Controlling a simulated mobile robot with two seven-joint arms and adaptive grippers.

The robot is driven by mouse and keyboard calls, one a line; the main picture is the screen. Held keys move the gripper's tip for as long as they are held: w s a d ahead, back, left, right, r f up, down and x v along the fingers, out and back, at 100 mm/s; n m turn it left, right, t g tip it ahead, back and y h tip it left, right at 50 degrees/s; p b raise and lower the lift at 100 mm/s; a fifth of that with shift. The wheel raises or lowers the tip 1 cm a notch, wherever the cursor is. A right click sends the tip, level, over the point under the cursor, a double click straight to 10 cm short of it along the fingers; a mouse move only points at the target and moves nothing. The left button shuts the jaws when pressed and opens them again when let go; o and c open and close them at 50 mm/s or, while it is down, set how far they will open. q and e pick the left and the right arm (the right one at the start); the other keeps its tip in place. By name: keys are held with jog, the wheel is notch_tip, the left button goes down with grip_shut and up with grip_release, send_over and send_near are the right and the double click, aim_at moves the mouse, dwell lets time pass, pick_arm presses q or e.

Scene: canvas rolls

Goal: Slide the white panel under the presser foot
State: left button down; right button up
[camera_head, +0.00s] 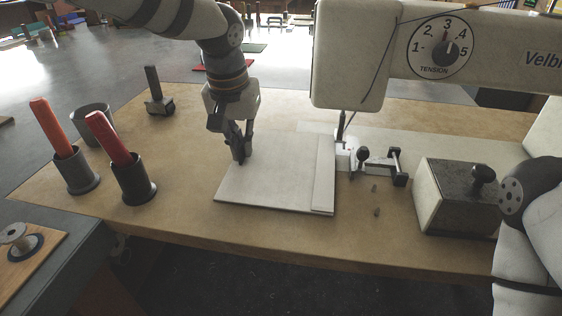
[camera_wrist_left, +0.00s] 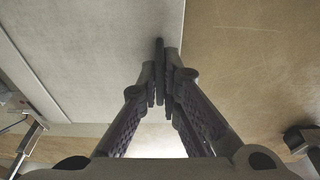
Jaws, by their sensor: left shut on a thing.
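The white panel (camera_head: 275,180) lies flat on the tan work table (camera_head: 190,220), left of the sewing machine's presser foot (camera_head: 341,152). Its right end has a raised strip or fold and is near the foot.
The machine head (camera_head: 350,60) with a tension dial overhangs the foot. A metal guide (camera_head: 385,165) and a black-topped box (camera_head: 455,195) stand to the right. Cups with red rolls (camera_head: 118,150) stand at left, beside a dark weight (camera_head: 158,98). Table is clear in front of the panel.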

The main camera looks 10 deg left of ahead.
aim_at(257, 161)
pick_arm(q)
jog(key=shift+d, duration=0.1)
jog(key=shift+s+d+p, duration=0.15)
jog(key=shift+s+d, duration=0.15)
jog(key=shift+d, duration=0.25)
jog(key=shift+s+d+p, duration=0.15)
jog(key=shift+s+d, duration=0.1)
jog(key=shift+d, duration=0.25)
pick_arm(e)
jog(key=shift+w+r, duration=0.4)
pick_arm(q)
jog(key=shift+d, duration=0.25)
jog(key=c, duration=2.1)
grip_release()
jog(key=shift+o, duration=0.2)
jog(key=shift+r, duration=0.15)
jog(key=shift+r+p, duration=0.35)
jog(key=shift+r, duration=1.55)
pick_arm(e)
jog(key=shift+w+r+t, duration=0.4)
jog(key=shift+w+r, duration=0.05)
jog(key=shift+w, duration=0.05)
